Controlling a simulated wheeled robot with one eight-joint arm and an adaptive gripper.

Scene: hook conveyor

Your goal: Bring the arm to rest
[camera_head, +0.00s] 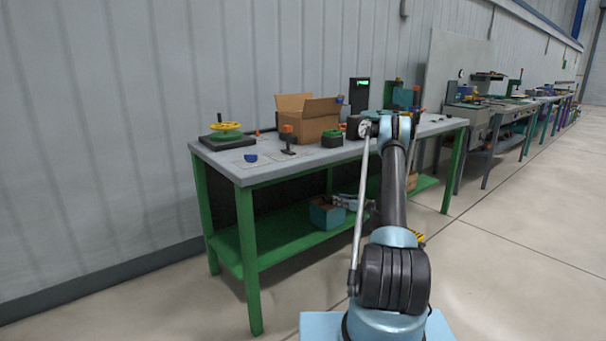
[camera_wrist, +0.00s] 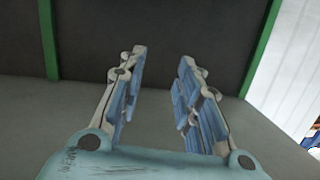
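My arm (camera_head: 395,190) reaches up and forward from its light-blue base, its far end in front of the right part of the green-legged workbench (camera_head: 222,168) in the head view. My gripper is not clearly visible there, hidden by or merged with the arm's end. In the wrist view my gripper (camera_wrist: 163,58) is open, its two blue-and-grey fingers apart with nothing between them. Beyond them are a dark panel (camera_wrist: 160,35) and green posts (camera_wrist: 48,40). I see no contact between the fingers and anything.
On the workbench are a yellow wheel (camera_head: 226,127), an open cardboard box (camera_head: 308,118), a green-and-black item (camera_head: 332,138) and a black display unit (camera_head: 359,93). A blue-sided box (camera_head: 326,214) sits on the lower shelf. More benches (camera_head: 500,105) line the wall at right. Floor (camera_head: 530,220) at right is clear.

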